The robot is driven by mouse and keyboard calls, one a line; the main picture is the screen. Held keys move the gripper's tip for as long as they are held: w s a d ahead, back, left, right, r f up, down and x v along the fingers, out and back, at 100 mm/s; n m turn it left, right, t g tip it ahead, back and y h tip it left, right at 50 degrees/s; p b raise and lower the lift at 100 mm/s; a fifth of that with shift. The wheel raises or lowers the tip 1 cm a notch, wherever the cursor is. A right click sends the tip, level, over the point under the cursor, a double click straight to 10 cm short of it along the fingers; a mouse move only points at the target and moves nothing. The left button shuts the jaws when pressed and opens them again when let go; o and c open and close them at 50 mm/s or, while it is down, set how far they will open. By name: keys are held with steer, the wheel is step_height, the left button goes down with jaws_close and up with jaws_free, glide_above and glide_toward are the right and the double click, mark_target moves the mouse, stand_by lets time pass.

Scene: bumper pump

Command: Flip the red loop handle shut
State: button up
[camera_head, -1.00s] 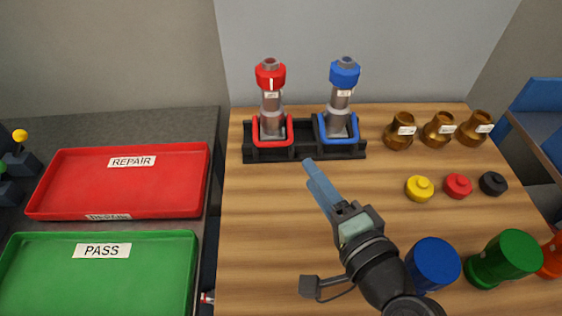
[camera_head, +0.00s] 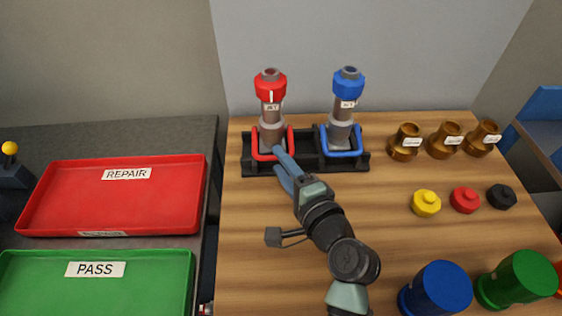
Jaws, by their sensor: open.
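The red loop handle (camera_head: 256,146) is on the front of the red-capped fitting (camera_head: 271,98) at the left of the black rack (camera_head: 308,165). It forms a U around the fitting's base. My gripper (camera_head: 281,157) is at the right front of this loop, with its blue fingers overlapping the loop's lower right part in the picture. The jaws are open, but I cannot tell whether they touch the loop or stand around its bar. The fingers hide part of the loop's front bar.
The blue-capped fitting (camera_head: 344,98) with its blue loop (camera_head: 342,154) stands close on the right in the same rack. Brass fittings (camera_head: 405,143) and coloured caps (camera_head: 426,203) lie further right. Red (camera_head: 60,222) and green (camera_head: 150,306) trays are at the left.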

steer(key=shift+w+a, duration=0.15)
steer(key=shift+w, duration=0.1)
jaws_close()
stand_by(1.4)
